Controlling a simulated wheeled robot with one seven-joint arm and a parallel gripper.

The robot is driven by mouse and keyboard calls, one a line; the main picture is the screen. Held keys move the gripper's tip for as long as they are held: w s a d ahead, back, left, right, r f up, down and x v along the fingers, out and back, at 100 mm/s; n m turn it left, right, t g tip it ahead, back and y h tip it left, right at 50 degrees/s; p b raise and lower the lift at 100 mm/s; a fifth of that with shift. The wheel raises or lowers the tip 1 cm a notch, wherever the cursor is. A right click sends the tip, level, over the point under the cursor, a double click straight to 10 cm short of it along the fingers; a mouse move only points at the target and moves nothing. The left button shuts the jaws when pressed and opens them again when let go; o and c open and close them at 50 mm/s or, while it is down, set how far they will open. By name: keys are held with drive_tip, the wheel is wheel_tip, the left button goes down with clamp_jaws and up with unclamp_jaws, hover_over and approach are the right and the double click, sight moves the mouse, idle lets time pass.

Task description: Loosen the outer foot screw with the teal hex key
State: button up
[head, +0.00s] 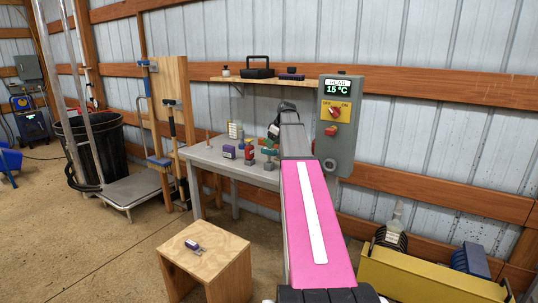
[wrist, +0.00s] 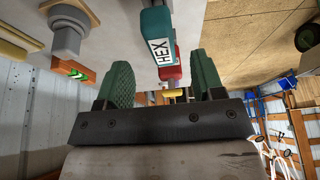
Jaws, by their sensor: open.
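In the wrist view a teal block with a white HEX label (wrist: 158,45), reading upside down, shows between and beyond the two green finger pads. It looks like the hex key's handle or holder; no key shaft is clear. My gripper (wrist: 163,75) is open, with nothing seen touching its pads. In the head view a teal and red piece (head: 268,154) stands on the grey workbench (head: 216,160), beside my forearm. My gripper's fingers are largely hidden behind my arm there. I cannot pick out the outer foot screw in either view.
A red and dark piece (head: 249,152) and a purple block (head: 229,152) stand on the bench left of the teal piece. A grey control box (head: 340,125) hangs on the wall to the right. A wooden stool (head: 204,252) stands in front; the floor left of it is clear.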

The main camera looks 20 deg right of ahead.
sight(269, 150)
drive_tip(key=x, duration=0.5)
drive_tip(key=shift+w+a+f, duration=0.2)
drive_tip(key=shift+a, duration=0.05)
drive_tip(key=shift+c, duration=0.3)
drive_tip(key=c, duration=1)
